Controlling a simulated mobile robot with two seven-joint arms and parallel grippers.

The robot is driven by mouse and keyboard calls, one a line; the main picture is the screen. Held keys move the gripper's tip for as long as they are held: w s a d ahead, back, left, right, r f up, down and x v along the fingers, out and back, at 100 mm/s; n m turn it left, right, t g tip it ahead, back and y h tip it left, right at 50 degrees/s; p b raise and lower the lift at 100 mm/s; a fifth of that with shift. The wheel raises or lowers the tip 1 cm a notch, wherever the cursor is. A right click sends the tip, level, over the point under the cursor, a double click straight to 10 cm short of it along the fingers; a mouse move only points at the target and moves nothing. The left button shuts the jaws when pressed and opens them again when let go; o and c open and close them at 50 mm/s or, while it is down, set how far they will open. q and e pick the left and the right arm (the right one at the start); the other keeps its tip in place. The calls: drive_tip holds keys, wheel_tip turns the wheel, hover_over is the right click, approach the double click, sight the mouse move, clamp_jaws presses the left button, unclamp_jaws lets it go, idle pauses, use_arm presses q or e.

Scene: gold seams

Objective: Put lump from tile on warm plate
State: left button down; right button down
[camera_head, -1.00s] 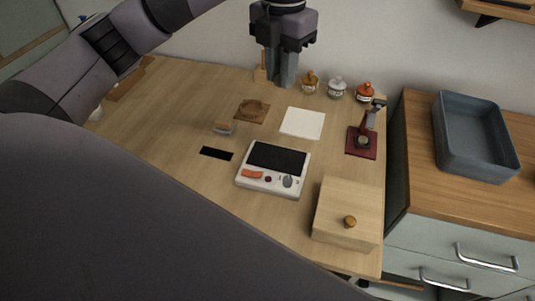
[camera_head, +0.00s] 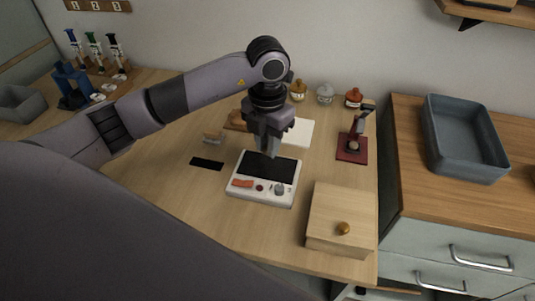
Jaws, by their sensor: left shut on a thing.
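My left gripper (camera_head: 268,148) points down over the black warm plate (camera_head: 284,168) on top of a white device (camera_head: 262,197) with an orange switch and a knob. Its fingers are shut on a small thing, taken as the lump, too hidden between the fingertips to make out. The fingertips are close to the plate's far part; I cannot tell whether they touch it. The white tile (camera_head: 304,132) lies behind the gripper, partly hidden by it, and its visible part is bare. My right gripper is not in view.
A wooden box (camera_head: 342,212) with a round knob stands at front right. A dark red stand (camera_head: 351,152) is behind it. Several lidded jars, including a red one (camera_head: 353,99), line the wall.

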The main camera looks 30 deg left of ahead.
sight(267, 166)
use_arm(q)
wheel_tip(267, 166, down, 4)
drive_tip(key=shift+f, duration=0.1)
drive_tip(key=shift+f, duration=0.2)
drive_tip(key=c, duration=1)
unclamp_jaws()
drive_tip(key=shift+r, duration=0.25)
wheel_tip(267, 166, up, 12)
drive_tip(key=shift+f+b, duration=0.1)
drive_tip(key=shift+b, duration=0.3)
